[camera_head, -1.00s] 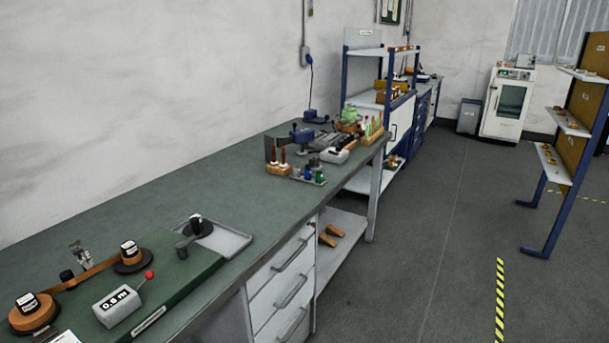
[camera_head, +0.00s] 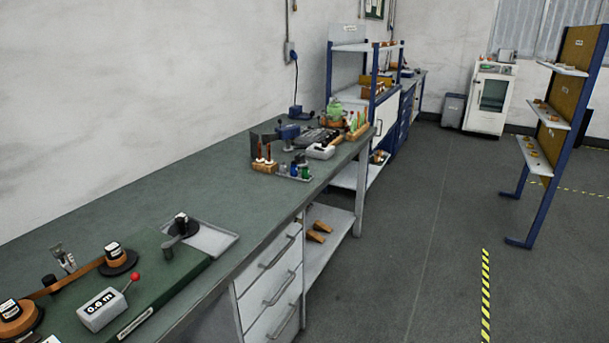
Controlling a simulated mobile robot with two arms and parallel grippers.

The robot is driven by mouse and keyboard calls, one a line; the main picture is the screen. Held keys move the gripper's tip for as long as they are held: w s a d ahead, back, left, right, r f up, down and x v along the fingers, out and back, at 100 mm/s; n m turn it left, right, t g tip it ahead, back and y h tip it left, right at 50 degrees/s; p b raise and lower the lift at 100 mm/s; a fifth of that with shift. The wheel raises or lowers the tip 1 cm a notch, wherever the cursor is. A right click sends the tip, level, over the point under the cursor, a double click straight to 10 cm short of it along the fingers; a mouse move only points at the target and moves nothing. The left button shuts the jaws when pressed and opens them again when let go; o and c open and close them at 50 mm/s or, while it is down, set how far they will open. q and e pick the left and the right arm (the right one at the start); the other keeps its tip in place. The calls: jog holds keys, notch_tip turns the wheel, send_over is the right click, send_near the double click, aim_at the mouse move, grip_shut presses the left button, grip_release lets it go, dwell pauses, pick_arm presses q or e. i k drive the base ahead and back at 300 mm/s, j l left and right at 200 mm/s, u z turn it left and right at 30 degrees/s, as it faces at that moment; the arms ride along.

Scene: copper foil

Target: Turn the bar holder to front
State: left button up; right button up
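I cannot tell which thing in view is the bar holder. The long green workbench (camera_head: 190,180) runs from the lower left to the middle. On its near end is a green board (camera_head: 165,287) with copper-coloured foil reels (camera_head: 15,318), a dark spindle (camera_head: 117,259) and a white box (camera_head: 102,308) reading "0.6 m" with a red knob. At the far end sit wooden-handled tools in a block (camera_head: 263,165), small bottles (camera_head: 301,168) and a white device (camera_head: 321,151). Neither of my grippers is in view.
White drawers (camera_head: 270,290) and a low shelf (camera_head: 326,235) are under the bench. A blue-framed shelf unit (camera_head: 347,75) stands beyond it. A brown-backed rack (camera_head: 576,75) stands at right, and a white cabinet (camera_head: 488,97) at the back. The grey floor (camera_head: 420,230) between is open.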

aim_at(299, 158)
jog(key=i+l+z, duration=0.1)
jog(key=i, duration=0.3)
jog(key=i+l, duration=0.3)
jog(key=i+l+z, duration=0.15)
jog(key=i, duration=0.35)
